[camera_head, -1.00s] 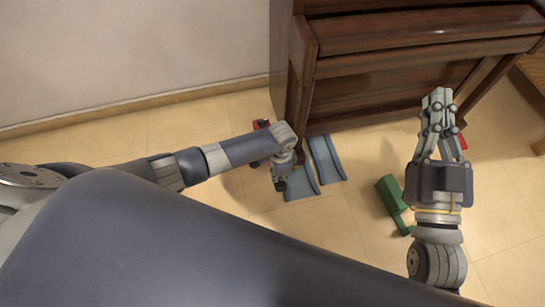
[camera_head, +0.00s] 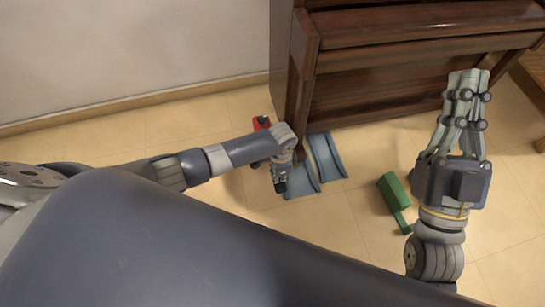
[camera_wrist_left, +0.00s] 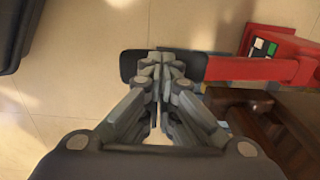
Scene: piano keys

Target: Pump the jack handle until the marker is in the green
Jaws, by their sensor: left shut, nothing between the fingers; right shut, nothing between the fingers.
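A red jack (camera_head: 262,122) stands by the piano's left leg, partly hidden by my left arm in the head view. In the left wrist view its red body (camera_wrist_left: 285,45) carries a panel with white, green and black patches (camera_wrist_left: 265,47); I cannot tell the marker's position there. Its red handle (camera_wrist_left: 250,69) ends in a black grip (camera_wrist_left: 133,66). My left gripper (camera_wrist_left: 166,62) is shut and empty, its fingertips overlapping the black grip in view; contact is unclear. It also shows in the head view (camera_head: 280,186). My right gripper (camera_head: 468,78) is shut and empty before the piano.
The brown wooden piano (camera_head: 420,50) stands at the back. Blue channel-like pieces (camera_head: 327,156) lie on the tiled floor before it. A green object (camera_head: 391,188) with a narrow end lies left of my right gripper. Floor at the lower right is clear.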

